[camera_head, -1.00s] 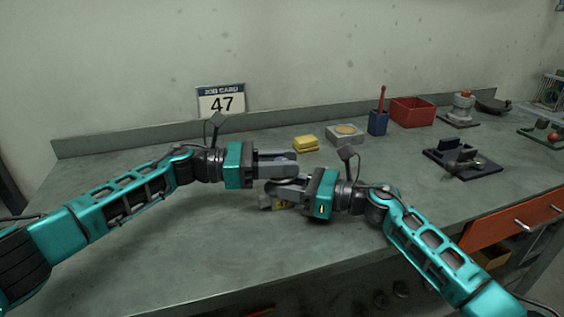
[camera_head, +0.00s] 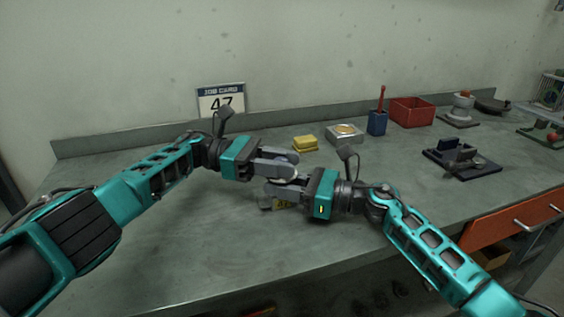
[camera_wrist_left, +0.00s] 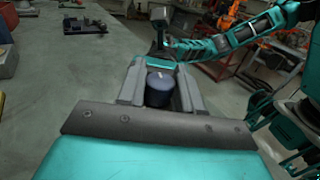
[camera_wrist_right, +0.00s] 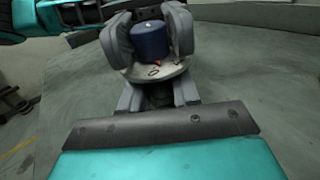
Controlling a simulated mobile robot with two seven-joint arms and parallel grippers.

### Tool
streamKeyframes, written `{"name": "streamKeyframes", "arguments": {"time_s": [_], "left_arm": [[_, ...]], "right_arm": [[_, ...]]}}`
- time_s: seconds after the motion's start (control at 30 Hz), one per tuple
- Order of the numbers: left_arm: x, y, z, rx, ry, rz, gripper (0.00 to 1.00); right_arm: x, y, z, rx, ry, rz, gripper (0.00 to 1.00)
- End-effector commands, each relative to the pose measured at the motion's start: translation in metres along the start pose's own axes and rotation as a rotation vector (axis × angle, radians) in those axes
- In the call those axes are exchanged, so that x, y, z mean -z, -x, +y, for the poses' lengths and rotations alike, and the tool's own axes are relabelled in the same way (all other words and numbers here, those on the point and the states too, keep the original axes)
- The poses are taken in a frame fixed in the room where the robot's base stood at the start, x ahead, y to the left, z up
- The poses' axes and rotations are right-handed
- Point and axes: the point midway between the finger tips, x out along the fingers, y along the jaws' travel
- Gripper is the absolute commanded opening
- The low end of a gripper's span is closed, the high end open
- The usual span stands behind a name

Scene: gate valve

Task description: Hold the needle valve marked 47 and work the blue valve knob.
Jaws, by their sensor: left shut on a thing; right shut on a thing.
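The needle valve (camera_head: 267,203) is up off the bench in the head view, with a yellow tag (camera_head: 284,204) only partly readable. My right gripper (camera_head: 275,192) is shut on its body (camera_wrist_right: 160,96), which is mostly hidden between the fingers. A pale round plate (camera_wrist_right: 155,70) with a small red mark sits above the body in the right wrist view. The dark blue knob (camera_wrist_right: 150,40) stands over this plate. My left gripper (camera_head: 292,165) is shut on the knob, which also shows between its fingers in the left wrist view (camera_wrist_left: 159,90).
The job card (camera_head: 221,99) reading 47 stands at the wall. Behind the grippers are yellow blocks (camera_head: 305,144), a grey block with a round top (camera_head: 345,133), a blue cup (camera_head: 377,123) and a red bin (camera_head: 412,112). A dark fixture (camera_head: 462,160) sits right. The front left bench is clear.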

Motion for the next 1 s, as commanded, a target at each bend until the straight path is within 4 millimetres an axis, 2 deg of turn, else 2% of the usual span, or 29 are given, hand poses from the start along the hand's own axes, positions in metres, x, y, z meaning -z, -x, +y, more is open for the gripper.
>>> {"name": "streamKeyframes", "arguments": {"time_s": [0.47,0.5,0.7,1.0], "left_arm": [[-0.0006,0.002,0.0008,-0.001,0.002,-0.002,0.04],[-0.0006,0.0019,0.0008,-0.001,0.002,-0.002,0.37],[-0.0004,0.0012,0.0002,0.002,0.002,-0.002,0.56],[-0.0019,0.0006,-0.0002,0.005,0.001,-0.002,0.56]], "right_arm": [[0.0012,-0.001,0.003,-0.008,-0.001,0.0,0.0],[0.0012,-0.001,0.0029,-0.008,-0.002,0.0,0.0],[0.0012,-0.0008,0.0022,-0.006,-0.002,0.0,0.0],[0.0011,-0.0004,0.001,-0.002,-0.003,0.001,0.0]]}}
